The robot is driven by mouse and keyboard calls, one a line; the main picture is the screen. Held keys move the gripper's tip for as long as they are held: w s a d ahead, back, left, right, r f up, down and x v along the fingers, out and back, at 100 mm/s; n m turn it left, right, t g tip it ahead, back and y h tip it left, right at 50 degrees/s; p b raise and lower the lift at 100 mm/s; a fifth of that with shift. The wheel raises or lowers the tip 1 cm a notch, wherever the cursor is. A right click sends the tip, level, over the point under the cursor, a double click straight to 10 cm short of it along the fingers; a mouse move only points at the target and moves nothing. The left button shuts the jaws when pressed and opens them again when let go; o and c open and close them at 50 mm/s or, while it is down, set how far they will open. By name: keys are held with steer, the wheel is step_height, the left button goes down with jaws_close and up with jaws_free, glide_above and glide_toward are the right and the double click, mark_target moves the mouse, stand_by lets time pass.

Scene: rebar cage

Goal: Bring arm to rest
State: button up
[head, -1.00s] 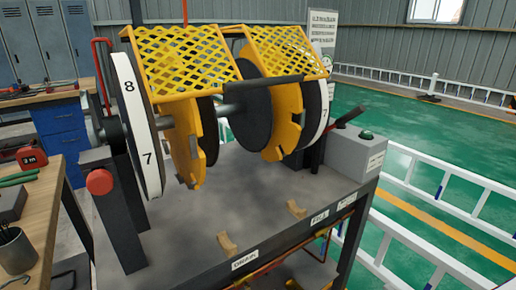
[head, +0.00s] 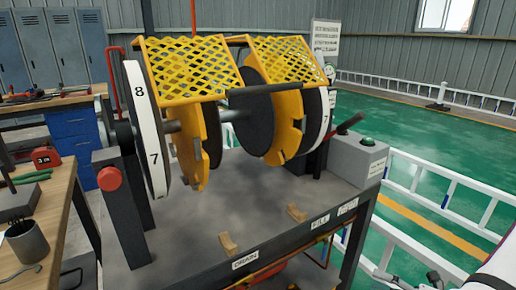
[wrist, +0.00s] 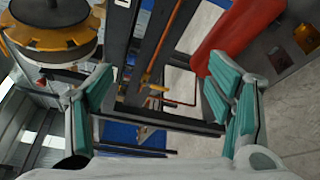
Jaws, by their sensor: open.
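My gripper (wrist: 160,108) shows in the wrist view with its two teal-padded fingers spread wide apart. Nothing is between the pads. Behind them are the dark frame rails of the bench and a red cylinder (wrist: 235,30). In the head view, part of my white arm shows at the lower right corner, and the gripper's fingers cannot be made out there. The machine with yellow mesh guards (head: 190,68) and numbered white-rimmed discs (head: 146,130) stands on the grey bench (head: 205,225), apart from my arm.
A wooden table (head: 58,215) with a cup (head: 27,240) and a red tape measure (head: 46,157) stands at the left. A grey box with a green button (head: 357,160) sits at the bench's right end. White railings (head: 440,185) border the green floor at the right.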

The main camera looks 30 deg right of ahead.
steer(key=w+a+r+n+g+y, duration=0.2)
steer(key=w+a+r+n+g, duration=0.15)
steer(key=r+n, duration=0.2)
steer(key=w+a+r+n+g+y, duration=0.2)
steer(key=a+r+n+g, duration=0.1)
steer(key=a+r+n, duration=0.25)
steer(key=a+r+n+g+h, duration=0.2)
steer(key=a+r+n+g, duration=0.8)
steer(key=a+n, duration=0.4)
steer(key=s+a+r+n+t+h, duration=0.1)
steer(key=s+a+r+n+h, duration=0.35)
steer(key=s+n, duration=0.4)
steer(key=s+a+r+n+t+h, duration=0.1)
steer(key=s+a+r+n+h, duration=0.35)
steer(key=n, duration=0.75)
step_height(320, 180, up, 19)
steer(key=s+d+t+p, duration=0.1)
steer(key=t+p, duration=0.2)
steer(key=p, duration=1.6)
steer(key=shift+r+h+p, duration=0.2)
steer(key=shift+h+p, duration=0.1)
steer(key=shift+m, duration=0.25)
